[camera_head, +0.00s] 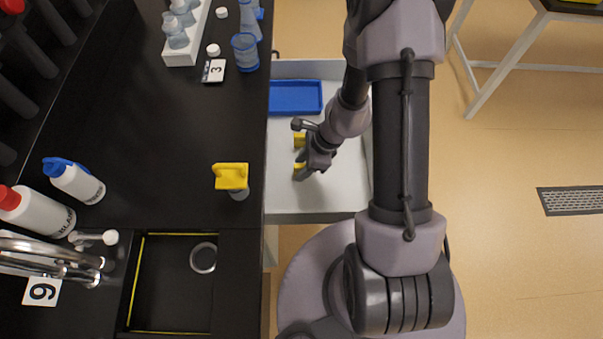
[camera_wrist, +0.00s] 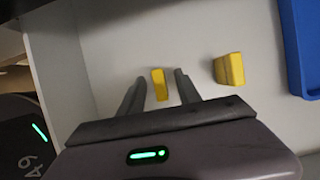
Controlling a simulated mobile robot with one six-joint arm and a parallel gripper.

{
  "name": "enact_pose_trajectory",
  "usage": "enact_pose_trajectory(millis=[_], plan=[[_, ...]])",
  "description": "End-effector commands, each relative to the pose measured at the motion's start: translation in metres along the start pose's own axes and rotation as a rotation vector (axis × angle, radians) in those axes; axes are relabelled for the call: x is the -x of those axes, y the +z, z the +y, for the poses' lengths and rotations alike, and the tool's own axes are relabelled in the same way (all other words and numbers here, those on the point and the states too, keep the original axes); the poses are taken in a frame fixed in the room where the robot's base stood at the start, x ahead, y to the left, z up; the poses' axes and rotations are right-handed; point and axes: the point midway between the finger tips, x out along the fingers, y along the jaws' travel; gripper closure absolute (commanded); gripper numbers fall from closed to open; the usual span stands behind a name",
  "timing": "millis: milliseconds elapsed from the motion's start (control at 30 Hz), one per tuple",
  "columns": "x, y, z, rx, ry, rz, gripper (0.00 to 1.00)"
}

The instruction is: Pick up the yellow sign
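Two small yellow pieces lie in the white open drawer (camera_head: 300,200). One yellow piece (camera_wrist: 159,84) is upright in the wrist view, between my fingers with a gap on each side. The other yellow piece (camera_wrist: 229,70), wedge-like, is to the right of my fingers; it also shows in the head view (camera_head: 299,140). No lettering shows on either, so I cannot tell which is the sign. My gripper (camera_wrist: 158,77) is open and reaches down into the drawer; in the head view it hides part of the nearer piece (camera_head: 299,166).
A blue tray (camera_head: 295,97) lies at the drawer's far end. The black counter (camera_head: 140,130) borders the drawer on the left. A yellow-topped item (camera_head: 231,176) stands near its edge, and a blue cup (camera_head: 245,52) farther back. The drawer walls are close around my gripper.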

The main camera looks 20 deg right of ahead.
Motion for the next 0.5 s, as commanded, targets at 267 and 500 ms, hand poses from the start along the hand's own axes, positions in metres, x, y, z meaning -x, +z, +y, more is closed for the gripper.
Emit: enact_pose_trajectory(millis=[267,500], plan=[[-0.0024,0.0006,-0.0003,0.001,-0.001,0.000,0.66],[-0.0023,0.0006,-0.0004,0.001,-0.001,0.000,1.00]])
